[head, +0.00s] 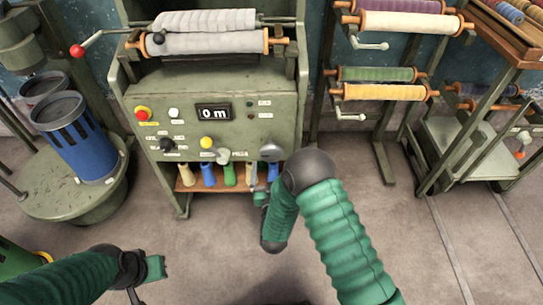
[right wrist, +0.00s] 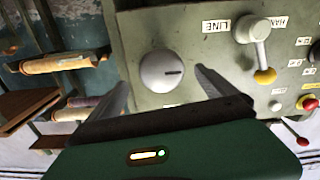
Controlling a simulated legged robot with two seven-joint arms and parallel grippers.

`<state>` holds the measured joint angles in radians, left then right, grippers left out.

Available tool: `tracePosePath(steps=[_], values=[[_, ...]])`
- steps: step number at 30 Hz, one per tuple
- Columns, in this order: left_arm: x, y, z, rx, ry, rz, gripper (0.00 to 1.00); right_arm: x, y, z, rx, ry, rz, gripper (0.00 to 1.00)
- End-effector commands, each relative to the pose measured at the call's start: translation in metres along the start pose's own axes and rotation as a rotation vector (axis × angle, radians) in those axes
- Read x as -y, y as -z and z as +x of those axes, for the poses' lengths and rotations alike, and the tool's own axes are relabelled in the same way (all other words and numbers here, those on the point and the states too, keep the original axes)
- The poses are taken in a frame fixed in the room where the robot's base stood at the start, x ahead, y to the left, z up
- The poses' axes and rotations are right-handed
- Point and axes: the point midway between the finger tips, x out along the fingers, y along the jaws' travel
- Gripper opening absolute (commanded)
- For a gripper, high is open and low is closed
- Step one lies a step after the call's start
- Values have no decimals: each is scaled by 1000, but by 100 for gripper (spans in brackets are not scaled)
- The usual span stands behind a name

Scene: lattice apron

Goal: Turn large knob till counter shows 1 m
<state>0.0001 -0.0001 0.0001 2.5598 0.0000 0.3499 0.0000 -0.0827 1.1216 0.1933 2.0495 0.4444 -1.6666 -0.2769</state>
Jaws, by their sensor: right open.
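The large knob (head: 271,150) is a round grey knob at the lower right of the machine's green panel. In the right wrist view the knob (right wrist: 163,70) is pale, with a dark pointer mark toward the right. My right gripper (right wrist: 162,88) is open, its fingers on either side of the knob with gaps. In the head view my right gripper (head: 262,188) is below the knob, partly hidden by my arm. The counter (head: 213,113) on the panel reads 0 m. My left gripper (head: 154,268) is low at the left, away from the machine; its jaws are unclear.
A lever with a yellow ball (head: 207,143) sits left of the knob; LINE and HAND labels show beside the lever (right wrist: 252,30) in the wrist view. A red button (head: 142,113) is at the panel's left. Colored spools stand below the panel. A blue bin (head: 82,140) stands left.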

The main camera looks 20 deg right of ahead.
Motion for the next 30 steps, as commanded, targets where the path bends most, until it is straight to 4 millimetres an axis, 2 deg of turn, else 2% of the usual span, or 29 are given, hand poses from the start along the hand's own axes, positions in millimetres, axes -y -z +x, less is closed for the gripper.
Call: tracePosePath(steps=[3,9,19,30], values=[[0,-3,12,0,0,0,0,1,-2,30,-4,-2,1,96],[0,-5,19,0,0,0,0,2,0,61,-2,0,-1,96],[0,-5,19,0,0,0,0,2,1,67,0,2,-2,96],[0,-5,19,0,0,0,0,2,1,66,0,2,-2,47]])
